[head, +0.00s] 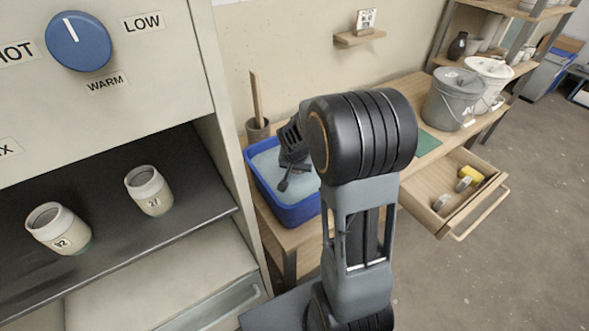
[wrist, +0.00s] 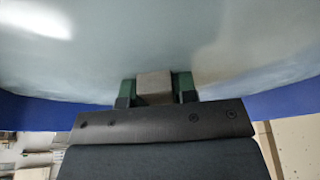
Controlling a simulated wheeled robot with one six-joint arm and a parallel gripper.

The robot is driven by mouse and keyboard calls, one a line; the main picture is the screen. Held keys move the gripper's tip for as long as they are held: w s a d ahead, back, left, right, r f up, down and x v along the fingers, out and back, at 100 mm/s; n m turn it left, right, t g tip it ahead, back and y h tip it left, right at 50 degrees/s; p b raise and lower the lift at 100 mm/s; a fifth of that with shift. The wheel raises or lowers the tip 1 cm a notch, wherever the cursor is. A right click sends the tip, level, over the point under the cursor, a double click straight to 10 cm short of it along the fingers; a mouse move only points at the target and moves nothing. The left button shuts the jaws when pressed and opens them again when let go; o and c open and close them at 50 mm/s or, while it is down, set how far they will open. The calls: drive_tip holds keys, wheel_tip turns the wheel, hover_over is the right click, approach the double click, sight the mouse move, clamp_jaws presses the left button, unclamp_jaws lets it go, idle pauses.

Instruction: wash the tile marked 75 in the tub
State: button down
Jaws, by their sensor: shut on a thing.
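The blue tub (head: 255,182) stands on the wooden bench and holds pale, cloudy water (head: 268,163). My gripper (head: 284,186) points down into the tub, low at the water. In the wrist view my gripper (wrist: 155,76) has green-tipped fingers shut on a small grey-beige block, seemingly a tile (wrist: 155,90). The water fills the view around it, and the tub's blue wall (wrist: 40,113) shows at both sides. No number can be read on the held piece. I cannot tell how deep it sits in the water. My arm hides the tub's right side.
A pot with a wooden stick (head: 257,128) stands behind the tub. Grey (head: 450,100) and white (head: 488,82) buckets stand at the bench's far end. An open drawer (head: 443,205) juts out at the right. A kiln-like cabinet (head: 215,180) holding two jars (head: 149,190) (head: 58,228) stands left.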

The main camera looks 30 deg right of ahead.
drive_tip(key=shift+a, duration=0.2)
drive_tip(key=shift+a+b, duration=0.45)
drive_tip(key=shift+a, duration=0.55)
drive_tip(key=shift+d, duration=0.1)
drive_tip(key=shift+d, duration=1.1)
drive_tip(key=shift+a, duration=0.15)
drive_tip(key=shift+a, duration=1.05)
drive_tip(key=shift+d, duration=0.2)
drive_tip(key=shift+d, duration=1)
drive_tip(key=shift+r, duration=0.15)
